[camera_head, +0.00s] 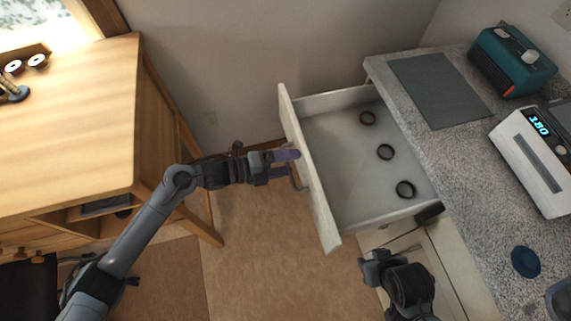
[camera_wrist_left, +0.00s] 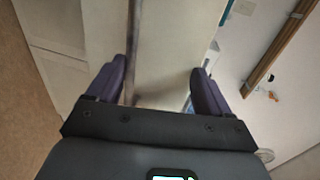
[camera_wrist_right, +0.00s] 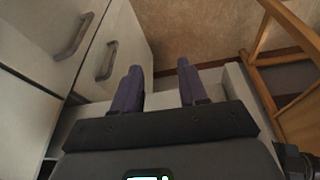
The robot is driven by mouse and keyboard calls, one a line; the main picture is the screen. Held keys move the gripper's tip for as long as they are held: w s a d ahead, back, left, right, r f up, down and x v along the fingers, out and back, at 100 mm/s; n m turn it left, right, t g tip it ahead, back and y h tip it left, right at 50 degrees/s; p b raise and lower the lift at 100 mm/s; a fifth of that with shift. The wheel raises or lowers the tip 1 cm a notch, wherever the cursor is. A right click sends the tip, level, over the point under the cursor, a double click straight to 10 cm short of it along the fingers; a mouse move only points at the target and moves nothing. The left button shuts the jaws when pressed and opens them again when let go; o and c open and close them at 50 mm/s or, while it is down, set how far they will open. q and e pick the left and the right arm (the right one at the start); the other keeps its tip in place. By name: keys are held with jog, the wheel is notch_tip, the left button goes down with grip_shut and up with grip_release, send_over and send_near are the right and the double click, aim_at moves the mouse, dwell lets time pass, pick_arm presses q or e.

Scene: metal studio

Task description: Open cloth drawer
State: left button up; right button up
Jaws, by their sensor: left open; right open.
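The white drawer (camera_head: 345,165) is pulled out from the cabinet under the counter and shows its inside. Its front panel (camera_head: 310,180) faces my left arm. My left gripper (camera_head: 291,164) is open at the outer side of that panel, its purple fingers beside the drawer handle (camera_head: 297,180). In the left wrist view the open fingers (camera_wrist_left: 158,78) point at the pale panel; whether they touch the handle I cannot tell. My right gripper (camera_head: 383,268) is over the cabinet below the drawer. Its open, empty fingers show in the right wrist view (camera_wrist_right: 158,85).
The counter (camera_head: 440,150) holds a grey mat (camera_head: 438,88), a teal appliance (camera_head: 510,60) and a white device (camera_head: 535,155). A wooden desk (camera_head: 75,120) stands left. Bare floor (camera_head: 260,260) lies between. Other handles (camera_wrist_right: 105,62) show below.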

aim_at(312, 169)
pick_arm(q)
jog(key=o, duration=0.3)
jog(key=shift+h, duration=0.3)
jog(key=s+d+r, duration=0.1)
jog(key=d+r, duration=0.1)
jog(key=s+d+r, duration=0.1)
jog(key=d+r, duration=0.1)
jog(key=s+d+r, duration=0.1)
jog(key=d+r, duration=0.1)
jog(key=shift+s+d+r+p, duration=0.2)
jog(key=shift+d+r+p, duration=0.1)
jog(key=shift+p, duration=0.1)
jog(key=shift+s+d+r, duration=0.25)
jog(key=shift+s+d, duration=0.1)
jog(key=shift+d, duration=0.3)
jog(key=shift+s+d+r, duration=0.2)
jog(key=shift+s+d, duration=0.15)
jog(key=shift+d, duration=0.25)
jog(key=c, duration=0.7)
jog(key=shift+s+d+r, duration=0.2)
jog(key=shift+s+d, duration=0.25)
jog(key=shift+d, duration=0.15)
